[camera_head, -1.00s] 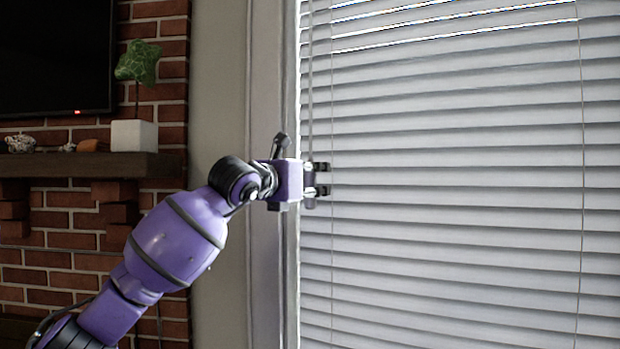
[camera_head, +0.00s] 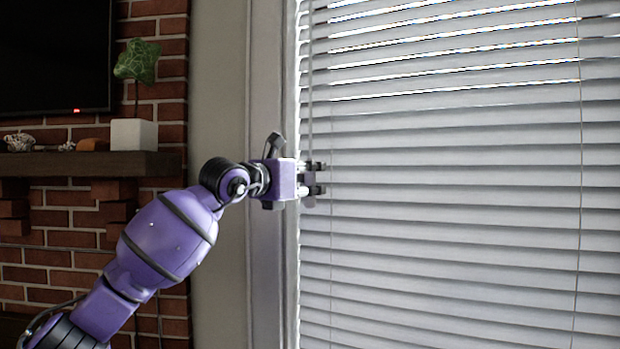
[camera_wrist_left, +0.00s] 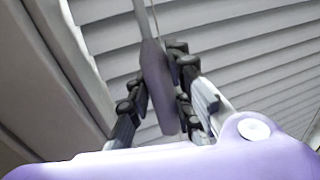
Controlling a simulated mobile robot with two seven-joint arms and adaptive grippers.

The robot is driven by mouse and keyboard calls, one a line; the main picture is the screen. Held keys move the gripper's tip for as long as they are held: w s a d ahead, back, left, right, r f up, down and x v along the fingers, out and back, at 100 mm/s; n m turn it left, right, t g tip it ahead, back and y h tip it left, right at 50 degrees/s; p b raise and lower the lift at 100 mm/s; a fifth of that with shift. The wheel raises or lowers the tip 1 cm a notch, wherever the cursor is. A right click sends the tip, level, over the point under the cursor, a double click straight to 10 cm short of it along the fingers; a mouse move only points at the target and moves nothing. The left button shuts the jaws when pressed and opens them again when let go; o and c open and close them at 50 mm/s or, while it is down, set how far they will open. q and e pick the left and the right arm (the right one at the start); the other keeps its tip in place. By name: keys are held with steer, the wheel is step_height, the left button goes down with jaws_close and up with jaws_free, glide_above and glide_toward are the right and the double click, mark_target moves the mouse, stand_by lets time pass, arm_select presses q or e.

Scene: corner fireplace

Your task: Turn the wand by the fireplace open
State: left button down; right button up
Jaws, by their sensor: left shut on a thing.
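The wand (camera_head: 309,105) is a thin grey rod hanging down the left edge of the white blinds (camera_head: 450,190). My left gripper (camera_head: 314,178) is at its lower end and shut on it. In the left wrist view the wand's thicker grey handle (camera_wrist_left: 157,85) stands between the dark fingers of the left gripper (camera_wrist_left: 163,95). The upper slats are tilted, with bright gaps between them; the lower slats look closed. My right gripper is not in view.
A window frame (camera_head: 265,80) runs upright just left of the blinds. A brick fireplace wall (camera_head: 160,60) with a dark wooden mantel (camera_head: 60,166) stands at the left. A potted plant in a white pot (camera_head: 133,134) sits on the mantel.

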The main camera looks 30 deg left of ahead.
arm_select(q)
steer(key=shift+m+h+p, duration=0.35)
steer(key=shift+m+h, duration=0.35)
steer(key=shift+h, duration=0.4)
steer(key=shift+m+g+h, duration=0.6)
steer(key=shift+m+h, duration=0.1)
steer(key=shift+h, duration=0.4)
steer(key=shift+w+f+m+g+h, duration=0.15)
steer(key=shift+m+g+h, duration=0.35)
steer(key=shift+m+h, duration=0.5)
steer(key=m+g+h, duration=0.1)
steer(key=h, duration=0.1)
steer(key=shift+h, duration=0.3)
steer(key=shift+m+g+h, duration=1.4)
steer(key=shift+m+g+h+b, duration=0.3)
steer(key=shift+b, duration=0.15)
steer(key=shift+m+g+h+b, duration=0.4)
steer(key=shift+g, duration=0.1)
steer(key=shift+d+g, duration=0.1)
steer(key=shift+g, duration=0.2)
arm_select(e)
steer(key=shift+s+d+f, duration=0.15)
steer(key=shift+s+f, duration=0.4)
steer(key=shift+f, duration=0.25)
